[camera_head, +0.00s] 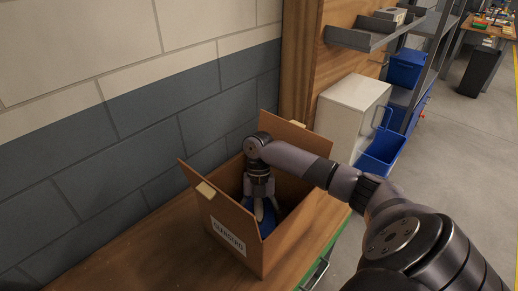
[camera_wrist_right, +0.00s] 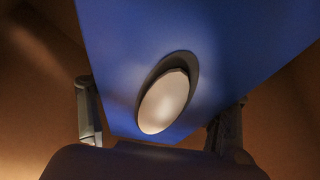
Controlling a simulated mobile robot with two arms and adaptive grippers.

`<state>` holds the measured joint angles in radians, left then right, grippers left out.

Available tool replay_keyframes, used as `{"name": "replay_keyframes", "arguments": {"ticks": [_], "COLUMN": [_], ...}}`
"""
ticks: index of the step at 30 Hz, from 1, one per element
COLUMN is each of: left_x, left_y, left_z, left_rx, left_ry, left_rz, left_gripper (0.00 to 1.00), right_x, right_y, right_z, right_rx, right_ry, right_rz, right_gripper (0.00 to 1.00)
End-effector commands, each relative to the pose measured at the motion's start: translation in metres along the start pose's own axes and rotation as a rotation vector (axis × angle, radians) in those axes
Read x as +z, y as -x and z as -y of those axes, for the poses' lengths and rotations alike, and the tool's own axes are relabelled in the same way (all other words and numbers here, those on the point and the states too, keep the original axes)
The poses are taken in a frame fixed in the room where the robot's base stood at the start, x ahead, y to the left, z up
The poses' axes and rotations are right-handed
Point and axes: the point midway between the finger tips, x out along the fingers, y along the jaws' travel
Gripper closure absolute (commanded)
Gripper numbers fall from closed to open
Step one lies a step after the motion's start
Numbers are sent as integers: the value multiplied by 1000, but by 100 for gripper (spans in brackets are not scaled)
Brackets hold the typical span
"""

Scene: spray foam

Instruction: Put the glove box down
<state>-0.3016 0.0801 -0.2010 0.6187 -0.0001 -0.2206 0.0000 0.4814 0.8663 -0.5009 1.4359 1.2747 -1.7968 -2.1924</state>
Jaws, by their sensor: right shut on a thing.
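The glove box (camera_wrist_right: 235,50) is blue with a pale oval opening, and it fills the middle of the right wrist view. In the head view a blue part of it (camera_head: 266,221) shows inside an open cardboard box (camera_head: 240,232). My right gripper (camera_head: 262,208) reaches down into the cardboard box. Its two fingers (camera_wrist_right: 160,128) stand on either side of the glove box, and it is shut on it. Whether the glove box touches the bottom of the cardboard box is hidden. My left gripper is not in view.
The cardboard box stands on a wooden bench (camera_head: 132,255) against a grey and cream block wall (camera_head: 150,110). Its flaps stand up around my right arm. A white cabinet (camera_head: 350,110) and a blue bin (camera_head: 382,152) are beyond it to the right.

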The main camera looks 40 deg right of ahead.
Motion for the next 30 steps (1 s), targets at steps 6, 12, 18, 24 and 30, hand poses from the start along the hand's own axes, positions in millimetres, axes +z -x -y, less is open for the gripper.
{"name": "replay_keyframes", "arguments": {"ticks": [6, 12, 18, 24, 30], "left_x": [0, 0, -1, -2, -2], "left_y": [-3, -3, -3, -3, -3], "left_z": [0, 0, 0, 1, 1], "left_rx": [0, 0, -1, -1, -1], "left_ry": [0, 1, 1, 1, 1], "left_rz": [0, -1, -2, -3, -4], "left_gripper": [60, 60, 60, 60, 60], "right_x": [3, 4, 4, 4, 3], "right_y": [-6, -8, -9, -9, -8], "right_z": [0, 0, 0, 0, 0], "right_rx": [1, 1, 0, 0, 0], "right_ry": [0, 1, 0, 0, 0], "right_rz": [0, 1, 0, 0, 0], "right_gripper": [75, 75, 16, 9, 9]}}
